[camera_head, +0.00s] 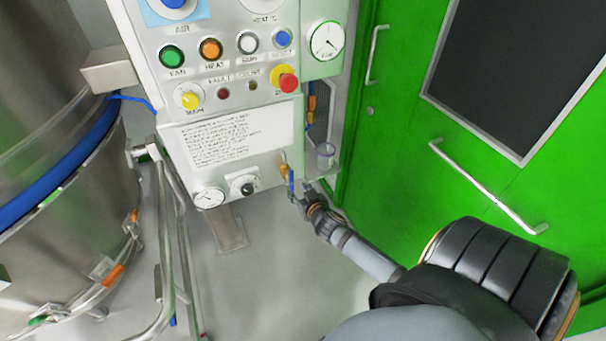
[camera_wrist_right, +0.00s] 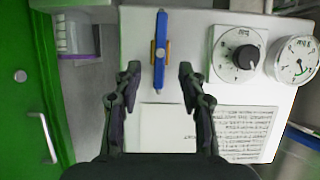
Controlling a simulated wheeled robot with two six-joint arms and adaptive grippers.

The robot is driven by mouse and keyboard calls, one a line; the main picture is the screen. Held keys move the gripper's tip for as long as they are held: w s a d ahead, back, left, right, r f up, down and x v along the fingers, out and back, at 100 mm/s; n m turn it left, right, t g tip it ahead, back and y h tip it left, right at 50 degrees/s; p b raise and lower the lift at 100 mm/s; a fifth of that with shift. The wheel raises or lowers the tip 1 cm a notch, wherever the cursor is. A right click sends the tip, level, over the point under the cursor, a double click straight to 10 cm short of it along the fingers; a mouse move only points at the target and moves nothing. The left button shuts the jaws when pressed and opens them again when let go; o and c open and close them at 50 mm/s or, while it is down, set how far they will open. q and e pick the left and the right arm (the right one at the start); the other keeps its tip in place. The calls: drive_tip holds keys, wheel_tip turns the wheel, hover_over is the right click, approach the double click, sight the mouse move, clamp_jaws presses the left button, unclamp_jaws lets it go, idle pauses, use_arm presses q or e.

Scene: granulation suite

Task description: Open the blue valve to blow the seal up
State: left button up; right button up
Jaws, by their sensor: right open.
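The blue valve (camera_head: 291,183) is a blue lever handle on a brass fitting at the lower right of the white control panel. In the right wrist view the blue valve (camera_wrist_right: 160,50) runs nearly straight up and down in the picture. My right gripper (camera_head: 302,196) is beside the handle in the head view. In the right wrist view my right gripper (camera_wrist_right: 159,72) is open, with one finger on each side of the handle's lower end. Gaps show between fingers and handle; I see no contact. A blue band (camera_head: 72,168), possibly the seal, circles the steel vessel (camera_head: 50,235). My left gripper is not in view.
A black knob (camera_wrist_right: 246,57) and a gauge (camera_wrist_right: 297,58) sit beside the valve on the panel. A red emergency button (camera_head: 287,80) is above. A clear cup (camera_head: 325,156) and a green door (camera_head: 400,150) are to the right. Steel rails (camera_head: 172,240) stand left.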

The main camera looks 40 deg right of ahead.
drive_tip(key=v, duration=0.4)
drive_tip(key=shift+s, duration=0.1)
idle(0.3)
drive_tip(key=s+d+f+g+p, duration=0.15)
drive_tip(key=s+f, duration=0.25)
drive_tip(key=f, duration=0.4)
drive_tip(key=s+f+n+g+p, duration=0.1)
drive_tip(key=s+f+g, duration=0.25)
drive_tip(key=f, duration=0.35)
drive_tip(key=s+d+f+g+p, duration=0.1)
drive_tip(key=s+f, duration=0.3)
drive_tip(key=f, duration=0.4)
drive_tip(key=s+a+f+g, duration=0.2)
drive_tip(key=s+f, duration=0.3)
drive_tip(key=s, duration=0.3)
drive_tip(key=s+a+f+n+g+y+p, duration=0.1)
drive_tip(key=s+a+f+g, duration=0.1)
drive_tip(key=s, duration=0.7)
drive_tip(key=s+a+f+n+g+y+p, duration=0.1)
drive_tip(key=s+a+f+g, duration=0.1)
drive_tip(key=s+a+f, duration=0.2)
drive_tip(key=s+f, duration=0.3)
drive_tip(key=s, duration=0.2)
drive_tip(key=shift+a+f, duration=0.3)
drive_tip(key=shift+a, duration=0.05)
drive_tip(key=shift+s, duration=0.1)
